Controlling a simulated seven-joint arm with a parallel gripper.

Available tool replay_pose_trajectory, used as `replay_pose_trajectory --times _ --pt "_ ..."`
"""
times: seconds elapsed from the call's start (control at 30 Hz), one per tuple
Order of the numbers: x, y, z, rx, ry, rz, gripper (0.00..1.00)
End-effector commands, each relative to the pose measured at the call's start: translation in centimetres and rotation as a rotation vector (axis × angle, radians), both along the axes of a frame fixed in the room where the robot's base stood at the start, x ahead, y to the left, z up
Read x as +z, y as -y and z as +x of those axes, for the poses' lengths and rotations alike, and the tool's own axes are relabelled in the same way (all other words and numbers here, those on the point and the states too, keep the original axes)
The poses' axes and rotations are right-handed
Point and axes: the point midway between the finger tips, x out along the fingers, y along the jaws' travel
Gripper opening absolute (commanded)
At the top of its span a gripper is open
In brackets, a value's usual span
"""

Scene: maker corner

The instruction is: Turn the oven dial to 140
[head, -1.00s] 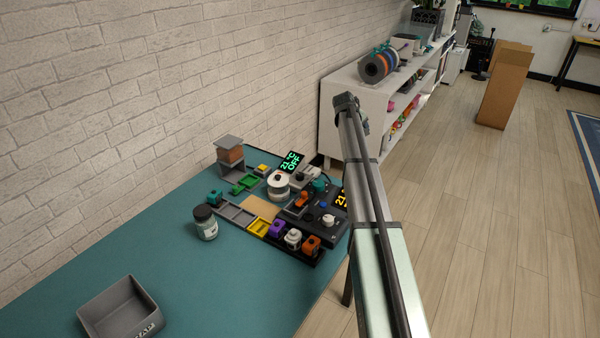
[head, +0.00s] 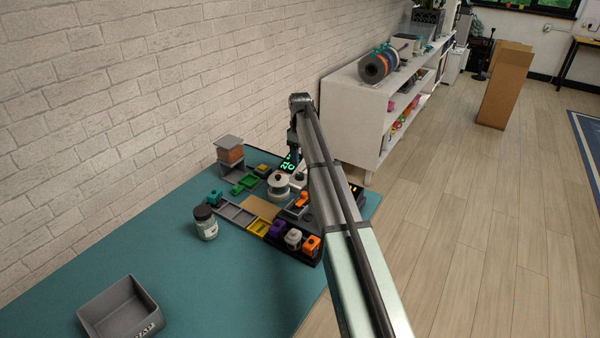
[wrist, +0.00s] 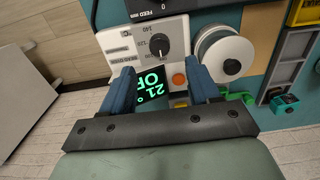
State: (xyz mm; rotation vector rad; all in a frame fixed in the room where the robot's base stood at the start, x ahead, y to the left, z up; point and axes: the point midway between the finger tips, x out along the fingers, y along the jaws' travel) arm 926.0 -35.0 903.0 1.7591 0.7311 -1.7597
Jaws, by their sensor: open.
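The oven panel (wrist: 122,46) is a pale box with a printed scale that includes 120 and 140. Its black dial (wrist: 157,45) shows in the wrist view, above and between my fingers and apart from them. Below the dial a green display (wrist: 151,85) reads 21 ° and OF, partly cut off by my gripper; the display also shows in the head view (head: 288,163). My gripper (wrist: 160,82) is open and empty, its two blue fingers spread on either side of the display. In the head view my arm hides most of the oven panel.
A black unit marked FEED (wrist: 150,6) lies beyond the dial. A jar (head: 206,222) and a grey bin (head: 121,309) stand on the teal table, with clear table between them.

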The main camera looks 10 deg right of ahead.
Motion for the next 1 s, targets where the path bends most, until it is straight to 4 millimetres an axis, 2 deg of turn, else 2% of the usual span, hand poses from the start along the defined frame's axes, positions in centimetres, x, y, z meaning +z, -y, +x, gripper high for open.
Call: replay_pose_trajectory --times 0.03,0.2,0.43,0.63,0.93,1.0 --pt "-1.1 0.0 -0.1 0.000 -0.002 -0.001 0.61" --pt "-3.9 0.0 0.0 -0.001 -0.002 -0.001 0.61" --pt "-6.7 0.0 0.0 -0.001 -0.001 -0.001 0.61" --pt "-7.6 0.0 0.0 -0.001 0.001 -0.001 0.61" --pt "-7.7 0.0 0.0 -0.001 0.001 -0.001 0.61" --pt "-7.7 0.0 0.0 -0.001 0.001 -0.001 0.54"
